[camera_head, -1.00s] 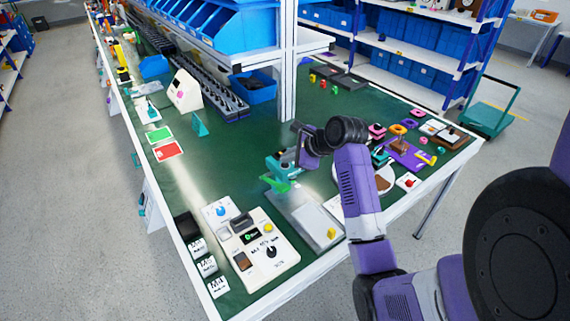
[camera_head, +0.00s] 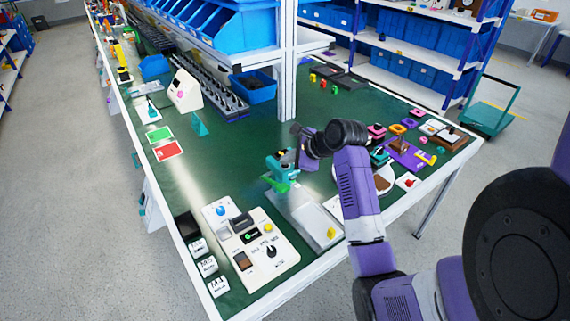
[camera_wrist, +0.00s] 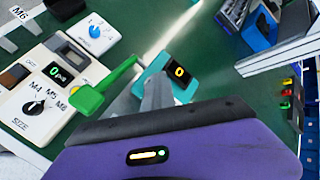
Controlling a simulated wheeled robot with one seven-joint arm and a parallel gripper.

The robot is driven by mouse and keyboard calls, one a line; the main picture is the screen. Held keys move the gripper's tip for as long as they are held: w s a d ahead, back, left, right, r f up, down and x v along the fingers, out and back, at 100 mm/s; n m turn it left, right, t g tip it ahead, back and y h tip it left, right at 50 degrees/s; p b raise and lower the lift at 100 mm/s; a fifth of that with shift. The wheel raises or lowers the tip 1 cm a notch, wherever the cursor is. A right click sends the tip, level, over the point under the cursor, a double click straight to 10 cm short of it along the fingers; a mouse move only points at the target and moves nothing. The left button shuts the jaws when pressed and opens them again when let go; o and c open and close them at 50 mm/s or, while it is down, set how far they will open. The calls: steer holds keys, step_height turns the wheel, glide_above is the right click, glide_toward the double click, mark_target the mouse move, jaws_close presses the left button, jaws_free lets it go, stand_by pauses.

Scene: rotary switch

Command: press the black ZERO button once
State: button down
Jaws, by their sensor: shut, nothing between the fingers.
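A teal device (camera_wrist: 178,78) with a small dark display reading an orange 0 stands near the middle of the wrist view. It also shows on the bench in the head view (camera_head: 279,164). A green lever-like part (camera_wrist: 103,92) lies beside it on the left. My gripper (camera_wrist: 156,88) is shut and empty; its grey fingertips overlap the device's near side in the wrist view. I cannot tell whether they touch it. In the head view my gripper is just right of the device, its fingertips not clear. No button marked ZERO can be made out; the device's near side is partly hidden.
A white panel (camera_head: 285,258) with a size dial, green-digit display and yellow button stands to the left. A grey plate (camera_head: 309,222) lies in front of the device. A white shelf post (camera_head: 288,75) rises behind.

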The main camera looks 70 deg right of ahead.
mark_target(287, 166)
steer(key=shift+r, duration=0.1)
steer(key=shift+r+p, duration=0.8)
steer(key=shift+p, duration=0.45)
step_height(287, 166, up, 3)
steer(key=p, duration=0.3)
steer(key=shift+p, duration=0.35)
steer(key=shift+r+p, duration=0.5)
steer(key=shift+r, duration=0.45)
